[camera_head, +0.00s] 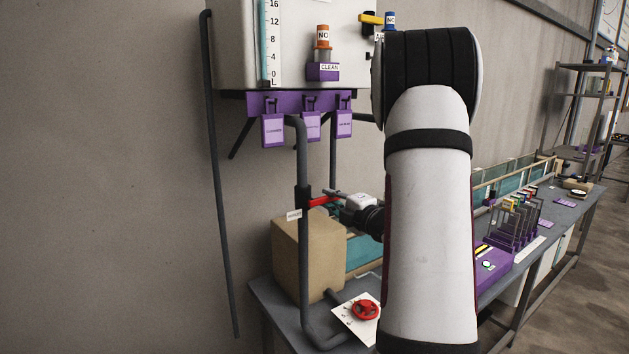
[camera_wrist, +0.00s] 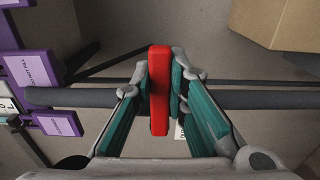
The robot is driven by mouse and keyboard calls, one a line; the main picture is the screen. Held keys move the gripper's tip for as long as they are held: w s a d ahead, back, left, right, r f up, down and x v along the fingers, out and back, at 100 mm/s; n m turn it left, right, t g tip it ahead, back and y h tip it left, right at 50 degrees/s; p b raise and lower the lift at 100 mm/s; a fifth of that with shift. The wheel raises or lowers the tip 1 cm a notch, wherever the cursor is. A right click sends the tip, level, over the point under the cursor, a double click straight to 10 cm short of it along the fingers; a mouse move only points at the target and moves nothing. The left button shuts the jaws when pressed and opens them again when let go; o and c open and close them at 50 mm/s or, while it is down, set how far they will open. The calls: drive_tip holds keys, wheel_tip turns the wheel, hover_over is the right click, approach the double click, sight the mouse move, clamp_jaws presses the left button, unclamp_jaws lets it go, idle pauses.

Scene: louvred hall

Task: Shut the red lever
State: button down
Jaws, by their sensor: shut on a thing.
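The red lever (camera_head: 320,201) sticks out to the right from a dark valve body on the vertical grey pipe (camera_head: 303,250). In the wrist view the red lever (camera_wrist: 159,92) lies between the two teal-padded fingers. My gripper (camera_head: 335,199) has come in from the right and is shut on the lever; it also shows in the wrist view (camera_wrist: 161,80). In the wrist view the lever stands across the grey pipe (camera_wrist: 75,98). The valve body is mostly hidden behind the lever and fingers there.
A tan box (camera_head: 297,258) stands close behind the pipe. A red handwheel (camera_head: 365,309) sits on a white plate below my gripper. Purple tags (camera_head: 273,130) hang above under a white tank (camera_head: 240,45). A rack (camera_head: 515,222) stands on the bench to the right.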

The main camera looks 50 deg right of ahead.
drive_tip(key=c, duration=1.5)
unclamp_jaws()
drive_tip(key=shift+s, duration=0.1)
drive_tip(key=p+v, duration=0.2)
drive_tip(key=v, duration=0.4)
drive_tip(key=shift+s+a, duration=0.1)
drive_tip(key=shift+s, duration=0.3)
drive_tip(key=shift+s, duration=0.1)
